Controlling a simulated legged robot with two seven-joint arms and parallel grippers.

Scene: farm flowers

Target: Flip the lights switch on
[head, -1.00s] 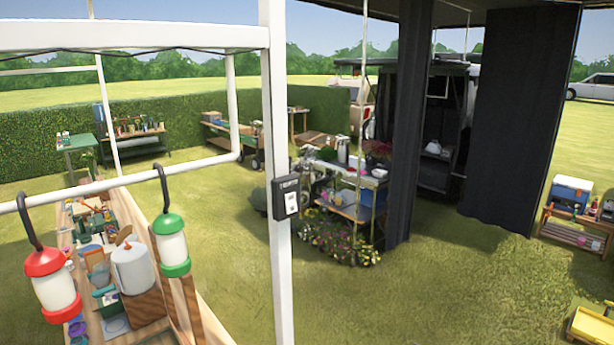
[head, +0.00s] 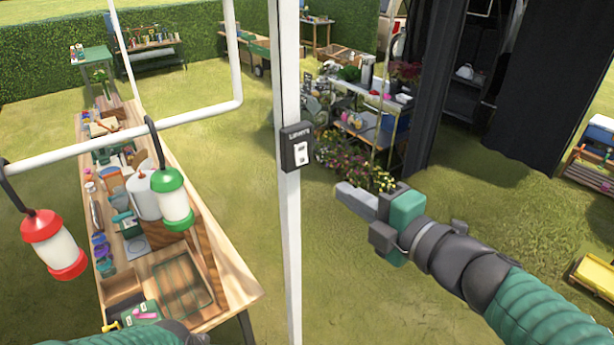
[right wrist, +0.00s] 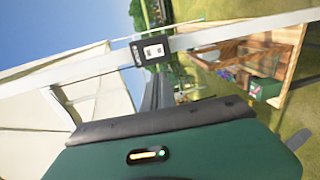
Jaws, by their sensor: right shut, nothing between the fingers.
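The lights switch is a small black box (head: 297,147) with a white switch plate, fixed to a white upright post (head: 288,230) in the middle of the head view. Lettering shows above the plate, but I cannot tell the switch position. The black box also shows in the right wrist view (right wrist: 151,51), on the post that runs sideways there. My right gripper (head: 345,190) is shut and empty, to the right of and a little below the box, apart from it in the picture. Part of my left arm shows at the bottom left; its gripper is not visible.
Red (head: 52,245) and green (head: 172,198) lanterns hang from a white rail (head: 100,147) at left. Below them a long wooden table (head: 235,280) holds many items. Flowers (head: 350,165) and a shelf stand behind the post. Dark curtains hang at right.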

